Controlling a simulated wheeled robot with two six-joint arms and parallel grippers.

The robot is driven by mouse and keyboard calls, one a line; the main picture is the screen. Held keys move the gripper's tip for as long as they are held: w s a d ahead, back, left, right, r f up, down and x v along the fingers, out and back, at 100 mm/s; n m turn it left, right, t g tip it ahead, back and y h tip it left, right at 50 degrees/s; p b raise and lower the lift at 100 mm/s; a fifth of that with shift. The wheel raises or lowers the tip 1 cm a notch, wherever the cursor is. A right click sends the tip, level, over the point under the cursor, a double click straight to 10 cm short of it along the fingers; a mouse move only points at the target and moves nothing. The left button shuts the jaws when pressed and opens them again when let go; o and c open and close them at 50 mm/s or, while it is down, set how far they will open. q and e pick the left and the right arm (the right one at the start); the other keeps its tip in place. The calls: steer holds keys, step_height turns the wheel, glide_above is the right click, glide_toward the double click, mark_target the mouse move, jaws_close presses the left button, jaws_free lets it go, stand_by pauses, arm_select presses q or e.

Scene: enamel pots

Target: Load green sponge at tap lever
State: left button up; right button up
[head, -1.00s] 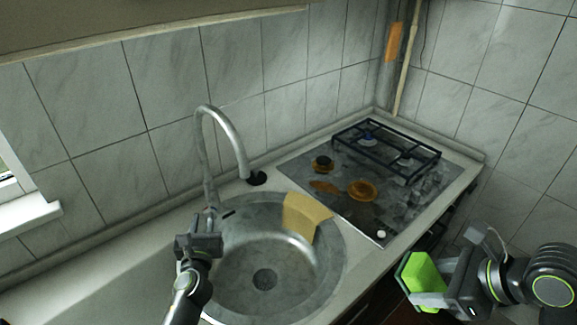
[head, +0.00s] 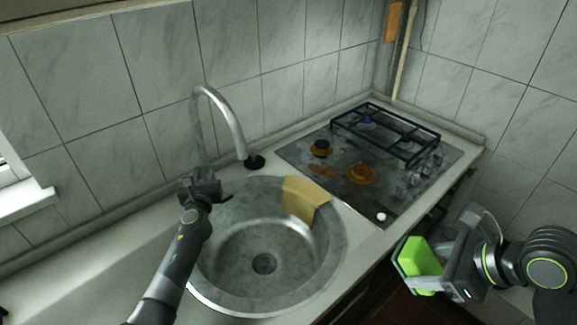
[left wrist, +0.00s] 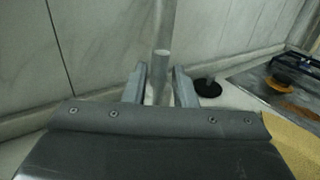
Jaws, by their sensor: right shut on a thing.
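The curved metal tap (head: 225,118) stands behind the sink. My left gripper (head: 200,182) is at the tap's base and hides the lever there in the head view. In the left wrist view its two fingers (left wrist: 159,88) are apart. A grey rod (left wrist: 161,62), seemingly the tap lever, shows between them; I cannot tell whether they touch it. The bright green sponge (head: 421,257) is held in my right gripper (head: 428,264), which is shut on it at the lower right, off the counter's front edge.
The round metal sink (head: 215,270) is in the middle, with a yellow cloth (head: 303,198) over its back right rim. A stained gas hob (head: 338,190) with a dark grate (head: 390,140) is to the right. Tiled walls close off the back and right.

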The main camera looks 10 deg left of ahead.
arm_select(q)
steer(key=shift+w+a, duration=0.1)
steer(key=shift+w, duration=0.1)
arm_select(e)
steer(key=shift+a, duration=0.1)
arm_select(q)
jaws_close()
arm_select(e)
steer(key=shift+f, duration=0.1)
